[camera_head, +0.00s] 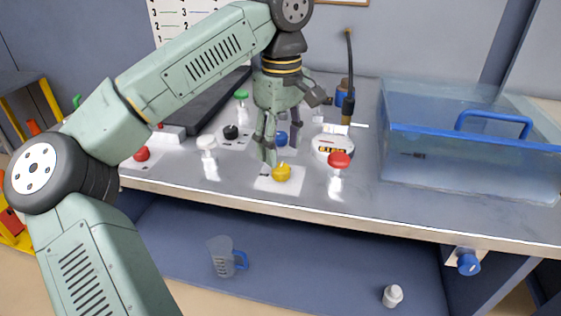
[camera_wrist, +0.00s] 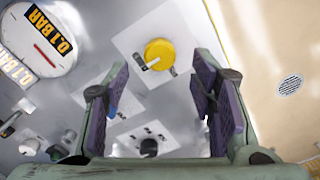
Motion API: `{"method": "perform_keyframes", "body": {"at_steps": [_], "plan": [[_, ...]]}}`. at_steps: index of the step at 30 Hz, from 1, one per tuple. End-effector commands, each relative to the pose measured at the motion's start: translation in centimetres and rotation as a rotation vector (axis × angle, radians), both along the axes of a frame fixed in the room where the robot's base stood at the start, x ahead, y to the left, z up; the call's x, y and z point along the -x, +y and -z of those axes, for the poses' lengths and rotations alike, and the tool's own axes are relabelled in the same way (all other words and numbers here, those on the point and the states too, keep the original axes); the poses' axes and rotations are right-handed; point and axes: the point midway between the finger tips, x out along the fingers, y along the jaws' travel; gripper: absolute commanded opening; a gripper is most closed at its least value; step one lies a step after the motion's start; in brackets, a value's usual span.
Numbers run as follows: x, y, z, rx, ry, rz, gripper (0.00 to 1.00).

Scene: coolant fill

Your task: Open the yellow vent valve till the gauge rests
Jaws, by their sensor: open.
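The yellow vent valve (camera_head: 281,172) is a small round knob on a white plate near the front edge of the bench. In the wrist view the yellow knob (camera_wrist: 159,54) lies ahead of my fingers, with a pale pointer toward the lower left. My gripper (camera_head: 275,150) points down just behind and above the knob. Its two purple-padded fingers (camera_wrist: 160,95) are open and apart, with nothing between them. The gauge (camera_head: 333,146) stands to the right of my gripper; in the wrist view its dial (camera_wrist: 38,35) shows a red needle and "0.1 BAR" labels, partly cut off.
A red knob (camera_head: 340,160) stands close right of the valve, a white one (camera_head: 207,143) to the left. Blue (camera_head: 282,138), black (camera_head: 231,132) and green (camera_head: 241,95) knobs are nearby. A clear blue tank (camera_head: 470,150) fills the right. A jug (camera_head: 224,257) sits below.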

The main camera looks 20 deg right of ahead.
Motion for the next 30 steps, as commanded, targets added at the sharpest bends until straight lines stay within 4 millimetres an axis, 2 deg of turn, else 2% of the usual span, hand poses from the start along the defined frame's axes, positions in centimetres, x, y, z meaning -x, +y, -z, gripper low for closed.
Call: {"method": "perform_keyframes", "body": {"at_steps": [3, 9, 20, 30], "plan": [[0.0, 0.1, 2.1, 0.001, 0.002, -0.001, 0.51], [0.0, 0.0, 4.2, 0.001, 0.001, 0.0, 0.51], [0.0, 0.0, 4.8, 0.002, 0.0, -0.001, 0.51], [0.0, 0.0, 4.7, 0.002, 0.0, -0.001, 0.28]]}}
